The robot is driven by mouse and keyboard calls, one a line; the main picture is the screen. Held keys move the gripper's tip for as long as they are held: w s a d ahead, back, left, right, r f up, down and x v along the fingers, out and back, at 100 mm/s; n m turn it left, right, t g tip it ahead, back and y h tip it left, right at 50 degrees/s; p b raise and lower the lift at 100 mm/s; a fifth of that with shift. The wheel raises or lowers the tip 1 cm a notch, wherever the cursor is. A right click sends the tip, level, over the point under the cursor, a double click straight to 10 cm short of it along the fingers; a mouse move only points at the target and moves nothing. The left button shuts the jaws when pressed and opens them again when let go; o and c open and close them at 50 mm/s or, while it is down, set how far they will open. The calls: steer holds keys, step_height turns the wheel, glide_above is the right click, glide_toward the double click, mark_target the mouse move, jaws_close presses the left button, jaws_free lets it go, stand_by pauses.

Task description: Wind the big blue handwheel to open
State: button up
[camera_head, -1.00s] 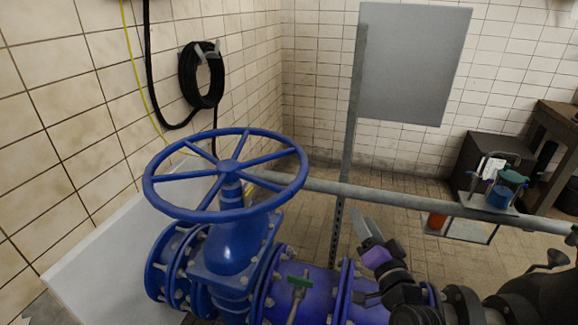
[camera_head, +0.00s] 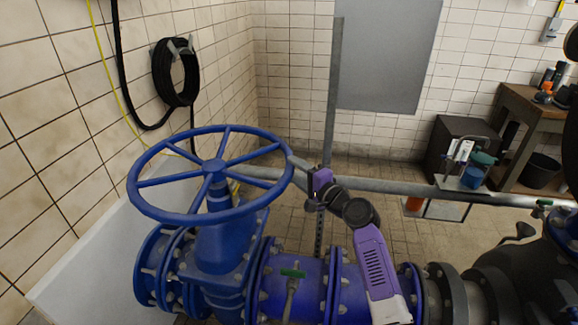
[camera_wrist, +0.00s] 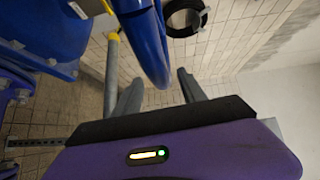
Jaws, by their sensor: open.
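The big blue handwheel (camera_head: 213,130) lies nearly flat on top of the blue valve body (camera_head: 225,240), left of centre in the head view. My gripper (camera_head: 297,163) is at the right side of the wheel's rim. In the wrist view, my gripper (camera_wrist: 158,90) is open, and the blue rim (camera_wrist: 148,45) runs down to the space between the two grey fingers. I cannot tell whether a finger touches the rim. Part of the fingers is hidden behind the rim in the head view.
A grey horizontal pipe (camera_head: 400,187) runs behind the valve, with a grey upright post (camera_head: 332,90) close behind my gripper. A coiled black hose (camera_head: 175,73) hangs on the left tiled wall.

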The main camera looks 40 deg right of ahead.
mark_target(290, 166)
steer(key=shift+w+d, duration=0.15)
steer(key=shift+w, duration=1.4)
steer(key=shift+f, duration=0.1)
jaws_close()
